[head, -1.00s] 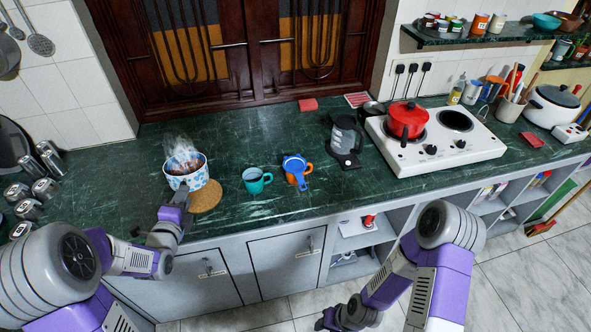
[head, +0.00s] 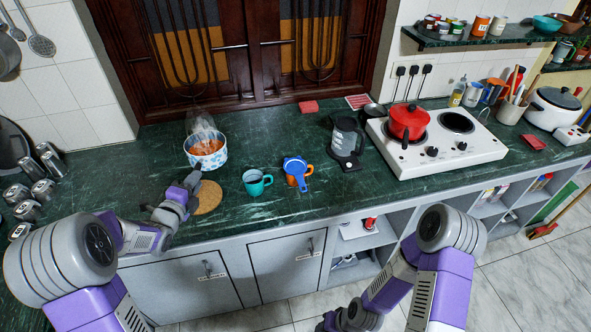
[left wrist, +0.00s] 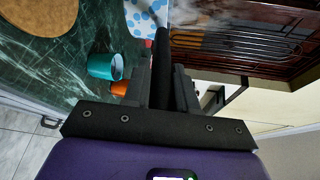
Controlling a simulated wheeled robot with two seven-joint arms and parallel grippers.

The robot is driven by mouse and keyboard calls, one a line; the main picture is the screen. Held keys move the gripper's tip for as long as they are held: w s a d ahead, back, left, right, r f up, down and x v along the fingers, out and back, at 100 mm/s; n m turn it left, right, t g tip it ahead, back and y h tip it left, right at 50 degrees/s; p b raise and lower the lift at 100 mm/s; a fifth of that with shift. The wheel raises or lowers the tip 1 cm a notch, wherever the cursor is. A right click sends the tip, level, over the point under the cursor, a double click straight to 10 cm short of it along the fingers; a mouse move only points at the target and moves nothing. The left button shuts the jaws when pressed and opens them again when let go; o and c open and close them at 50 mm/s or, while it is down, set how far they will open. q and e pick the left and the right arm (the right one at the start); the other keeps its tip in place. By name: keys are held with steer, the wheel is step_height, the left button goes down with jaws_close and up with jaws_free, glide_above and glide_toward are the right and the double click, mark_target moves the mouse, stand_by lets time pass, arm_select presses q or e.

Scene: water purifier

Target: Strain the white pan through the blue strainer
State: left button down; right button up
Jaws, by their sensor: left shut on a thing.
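The white pan (head: 207,161) with blue dots holds steaming orange-red contents and looks level at the back left of the counter. My left gripper (head: 192,181) is shut on its handle, which is mostly hidden by the fingers. In the left wrist view, the dotted pan wall (left wrist: 146,17) shows beyond my left gripper (left wrist: 170,85). I cannot tell how high the pan is above the counter. The blue strainer (head: 296,164) rests over an orange mug (head: 291,179), right of the teal mug (head: 253,187). My right gripper (head: 328,323) is low at the bottom edge, partly cut off.
A round cork mat (head: 207,198) lies bare in front of the pan. Counter between pan and mugs is clear.

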arm_select(q)
steer(key=w+d+f+m+g+h+b, duration=0.2)
steer(key=w+d+f+m+g+h, duration=0.2)
steer(key=w+f+h, duration=0.4)
steer(key=w+d+f+m, duration=0.1)
steer(key=w+m, duration=0.1)
steer(key=w, duration=0.2)
steer(key=shift+w+d+f+m+h+b, duration=0.2)
steer(key=shift+f+m+h+b, duration=0.15)
steer(key=shift+f+m+h, duration=0.05)
steer(key=shift+r, duration=0.1)
steer(key=shift+s+d+r+m+y+p, duration=0.25)
steer(key=shift+s+d+r+m, duration=0.1)
steer(key=shift+d+m, duration=0.15)
steer(key=shift+s+d+r+m+y+p, duration=0.15)
steer(key=shift+s+d+r+m+p, duration=0.15)
steer(key=shift+d+m, duration=0.2)
steer(key=shift+s+d+r+m+y+p, duration=0.15)
steer(key=shift+s+d+r+m+y, duration=0.1)
steer(key=shift+s+d+m, duration=0.25)
steer(key=shift+w+d+r, duration=0.1)
steer(key=shift+d, duration=0.1)
